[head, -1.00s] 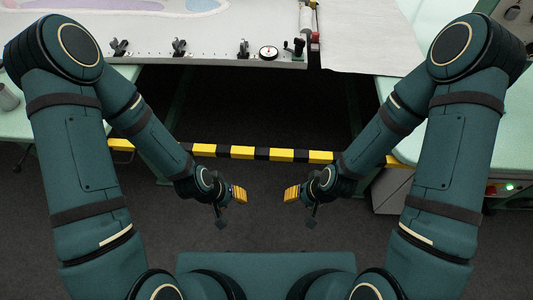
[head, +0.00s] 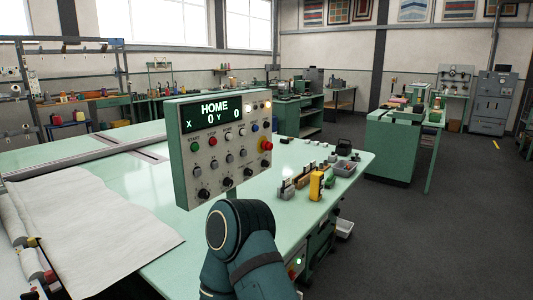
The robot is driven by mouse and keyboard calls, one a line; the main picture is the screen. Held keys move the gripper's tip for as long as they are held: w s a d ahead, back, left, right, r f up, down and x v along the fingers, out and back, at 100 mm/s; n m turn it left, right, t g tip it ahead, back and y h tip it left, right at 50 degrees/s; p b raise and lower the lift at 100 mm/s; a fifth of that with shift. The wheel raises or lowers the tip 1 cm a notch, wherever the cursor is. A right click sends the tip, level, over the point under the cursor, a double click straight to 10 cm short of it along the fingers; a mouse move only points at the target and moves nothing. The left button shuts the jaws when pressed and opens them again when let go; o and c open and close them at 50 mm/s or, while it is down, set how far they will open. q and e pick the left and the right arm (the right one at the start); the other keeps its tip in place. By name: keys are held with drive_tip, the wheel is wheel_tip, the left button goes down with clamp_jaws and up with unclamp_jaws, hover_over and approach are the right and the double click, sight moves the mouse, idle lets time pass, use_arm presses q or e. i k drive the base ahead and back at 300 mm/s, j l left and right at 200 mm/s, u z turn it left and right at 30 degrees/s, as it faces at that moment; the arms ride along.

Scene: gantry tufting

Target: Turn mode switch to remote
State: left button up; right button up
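Below the display are coloured buttons, small switches and a bottom row of black rotary knobs (head: 204,193), with a red emergency button (head: 266,145) at the right. The labels are too small to read, so I cannot tell which knob is the mode switch or how it is set. One of my arms shows at the bottom centre, just below the panel. Neither gripper is in view.
The pale green table (head: 120,210) carries a white cloth (head: 90,225) at the left. A yellow device (head: 316,186) and grey bins (head: 344,168) lie right of the panel. Open dark floor (head: 440,240) is at the right; another green bench (head: 392,145) stands farther back.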

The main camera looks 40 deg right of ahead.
sight(248, 172)
drive_tip(key=z, duration=1.25)
drive_tip(key=i+l+z, duration=0.1)
drive_tip(key=i+l, duration=0.05)
drive_tip(key=l, duration=0.05)
